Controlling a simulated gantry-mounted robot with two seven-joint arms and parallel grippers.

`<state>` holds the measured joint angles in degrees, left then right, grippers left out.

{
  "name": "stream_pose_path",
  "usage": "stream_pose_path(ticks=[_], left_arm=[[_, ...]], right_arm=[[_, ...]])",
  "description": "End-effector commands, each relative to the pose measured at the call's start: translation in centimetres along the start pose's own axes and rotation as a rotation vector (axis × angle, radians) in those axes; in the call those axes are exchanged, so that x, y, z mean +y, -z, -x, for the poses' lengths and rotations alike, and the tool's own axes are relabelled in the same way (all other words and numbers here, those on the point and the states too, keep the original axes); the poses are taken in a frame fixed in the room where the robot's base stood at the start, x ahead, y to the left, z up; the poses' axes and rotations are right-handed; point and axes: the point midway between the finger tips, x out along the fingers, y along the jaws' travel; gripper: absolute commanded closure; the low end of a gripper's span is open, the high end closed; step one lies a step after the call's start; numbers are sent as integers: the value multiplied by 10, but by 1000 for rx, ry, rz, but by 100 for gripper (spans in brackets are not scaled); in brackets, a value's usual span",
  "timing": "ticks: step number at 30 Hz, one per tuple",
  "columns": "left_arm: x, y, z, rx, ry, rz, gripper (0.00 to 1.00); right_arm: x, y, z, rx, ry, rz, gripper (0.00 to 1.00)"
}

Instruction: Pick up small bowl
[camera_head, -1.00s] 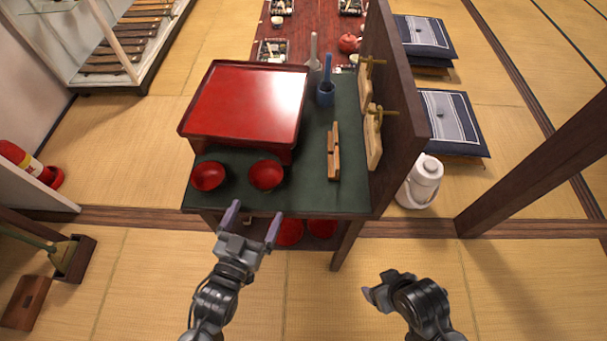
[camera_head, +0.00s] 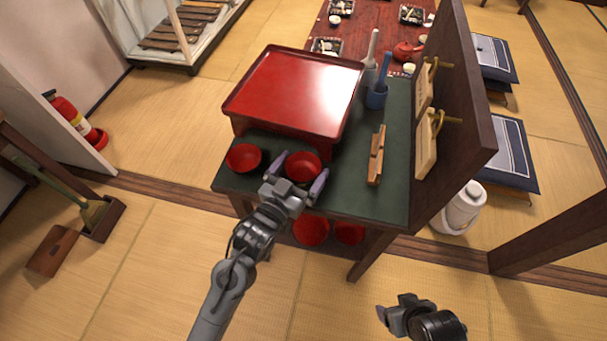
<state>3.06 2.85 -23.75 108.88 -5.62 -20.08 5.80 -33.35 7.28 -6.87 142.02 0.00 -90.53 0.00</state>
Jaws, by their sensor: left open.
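Two small red bowls stand on the dark green table top (camera_head: 350,197), near its front edge. The left small bowl (camera_head: 244,157) stands apart from my gripper. The right small bowl (camera_head: 303,165) lies between the two spread fingers of my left gripper (camera_head: 299,175). One finger is at the bowl's left side and the other at its lower right. I cannot tell whether the fingers touch it. My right gripper (camera_head: 388,313) is low in the view, away from the table, and its jaws are not clear.
A large red lacquer tray (camera_head: 292,90) stands behind the bowls. Wooden clappers (camera_head: 376,155) and a blue cup (camera_head: 377,97) are to the right. A dark upright panel (camera_head: 458,100) bounds the table's right side. More red bowls (camera_head: 311,231) sit below the table top.

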Motion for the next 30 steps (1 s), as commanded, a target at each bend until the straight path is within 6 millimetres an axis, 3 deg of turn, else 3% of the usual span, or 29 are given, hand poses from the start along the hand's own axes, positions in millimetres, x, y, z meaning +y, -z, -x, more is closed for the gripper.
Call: stream_pose_path(ticks=[4,11,19,30], left_arm=[[0,0,-10,1,-1,-1,0],[0,1,-11,0,-1,0,0],[0,1,-11,0,-1,0,38],[0,5,-11,1,0,-1,41]], right_arm=[[0,-1,-4,0,0,-1,26],[-1,-1,-4,2,4,-5,26],[-2,0,-3,4,8,-10,26],[-2,1,0,5,7,-9,26]])
